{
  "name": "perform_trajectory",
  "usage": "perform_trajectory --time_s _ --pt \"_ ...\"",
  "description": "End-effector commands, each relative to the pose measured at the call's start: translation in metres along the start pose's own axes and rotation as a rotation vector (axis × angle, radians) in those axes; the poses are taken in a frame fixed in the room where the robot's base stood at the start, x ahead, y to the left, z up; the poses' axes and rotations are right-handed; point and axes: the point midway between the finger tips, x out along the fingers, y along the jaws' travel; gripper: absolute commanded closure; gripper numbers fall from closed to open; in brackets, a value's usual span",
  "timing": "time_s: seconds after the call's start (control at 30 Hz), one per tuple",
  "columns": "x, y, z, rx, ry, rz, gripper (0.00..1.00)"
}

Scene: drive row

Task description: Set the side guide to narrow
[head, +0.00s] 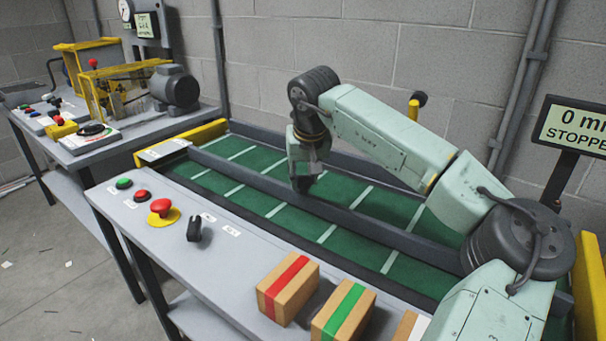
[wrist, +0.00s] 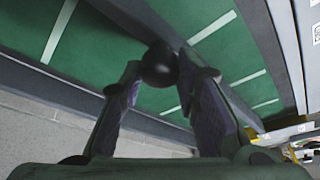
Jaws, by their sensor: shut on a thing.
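The side guide (head: 350,217) is a long dark rail lying lengthwise over the green belt (head: 290,222), with belt showing on both sides of it. It also crosses the wrist view as a dark bar (wrist: 225,95). A dark round knob (wrist: 158,66) stands at the guide, between my fingertips. My gripper (head: 303,184) points down at the guide, around the middle of the belt's length. In the wrist view my gripper (wrist: 160,72) is shut on the knob, one finger on each side.
A display (head: 575,127) at the right reads 0 mm and STOPPED. The front panel (head: 110,200) carries buttons, a red emergency stop (head: 162,207) and a black selector (head: 194,228). Taped boxes (head: 288,288) stand along the near edge. A wall is behind the belt.

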Motion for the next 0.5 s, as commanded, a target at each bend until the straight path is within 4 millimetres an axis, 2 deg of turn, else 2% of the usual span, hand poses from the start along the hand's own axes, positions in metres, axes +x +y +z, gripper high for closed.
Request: perform_trajectory --time_s 0.07,0.1,0.37,0.5 --pt "-0.0013 0.0042 -0.0046 0.008 0.016 0.006 1.0" --pt "-0.0014 0.0043 -0.0046 0.008 0.016 0.006 0.7" --pt "-0.0011 0.0032 -0.003 0.006 0.011 0.005 0.52" --pt "-0.0009 0.0025 -0.0025 0.004 0.009 0.004 0.51"
